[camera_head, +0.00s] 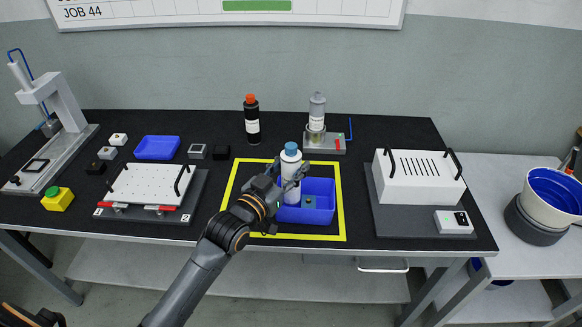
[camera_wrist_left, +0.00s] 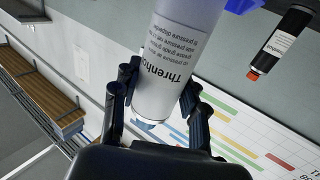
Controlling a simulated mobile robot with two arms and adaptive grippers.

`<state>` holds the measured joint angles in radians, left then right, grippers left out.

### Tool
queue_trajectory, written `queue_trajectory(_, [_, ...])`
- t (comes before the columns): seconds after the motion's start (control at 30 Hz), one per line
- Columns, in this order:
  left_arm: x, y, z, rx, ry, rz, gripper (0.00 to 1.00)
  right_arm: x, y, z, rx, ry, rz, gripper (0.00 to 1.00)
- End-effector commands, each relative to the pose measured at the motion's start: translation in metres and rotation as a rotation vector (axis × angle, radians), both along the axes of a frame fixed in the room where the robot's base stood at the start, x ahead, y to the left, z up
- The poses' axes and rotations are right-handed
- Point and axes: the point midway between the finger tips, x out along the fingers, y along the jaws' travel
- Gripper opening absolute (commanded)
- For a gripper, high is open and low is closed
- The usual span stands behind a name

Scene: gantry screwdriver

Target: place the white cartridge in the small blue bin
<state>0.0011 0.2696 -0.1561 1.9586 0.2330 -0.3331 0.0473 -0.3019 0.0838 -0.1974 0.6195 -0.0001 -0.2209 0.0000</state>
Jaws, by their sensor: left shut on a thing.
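The white cartridge (camera_head: 291,158) has a blue cap and stands upright in my left gripper (camera_head: 288,184). The gripper is shut on its lower body. In the left wrist view the cartridge (camera_wrist_left: 175,60) with its printed label is between the dark fingers (camera_wrist_left: 155,105). A blue bin (camera_head: 320,205) is inside the yellow square, just right of the gripper.
A shallow blue tray (camera_head: 157,148) lies at the left. A black bottle with an orange cap (camera_head: 252,120) and a grey bottle on a stand (camera_head: 317,112) are behind. A white slotted box (camera_head: 418,178) is at right, a white plate fixture (camera_head: 150,186) at left.

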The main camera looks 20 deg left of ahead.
Motion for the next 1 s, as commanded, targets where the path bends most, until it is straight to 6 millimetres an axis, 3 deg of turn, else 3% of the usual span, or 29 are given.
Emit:
queue_trajectory(0.3, [0.0, 0.0, -0.001, -0.001, -0.004, 0.0, 0.0, 0.0, 0.009, 0.0, 0.011, -0.001, 0.001, 0.6])
queue_trajectory(0.77, [0.0, 0.0, -0.012, 0.0, -0.005, -0.001, 0.0, 0.002, 0.007, -0.003, 0.009, -0.003, 0.002, 0.6])
queue_trajectory(0.8, [0.0, 0.0, -0.013, 0.0, -0.001, 0.0, 0.47, 0.002, 0.007, -0.003, 0.009, -0.003, 0.002, 0.6])
queue_trajectory(0.9, [0.0, 0.0, -0.013, 0.0, -0.001, 0.0, 0.66, 0.002, 0.007, -0.003, 0.009, -0.003, 0.002, 0.6])
queue_trajectory(1.0, [0.0, 0.0, -0.013, 0.0, -0.001, 0.0, 0.66, 0.002, 0.007, -0.003, 0.009, -0.003, 0.002, 0.6])
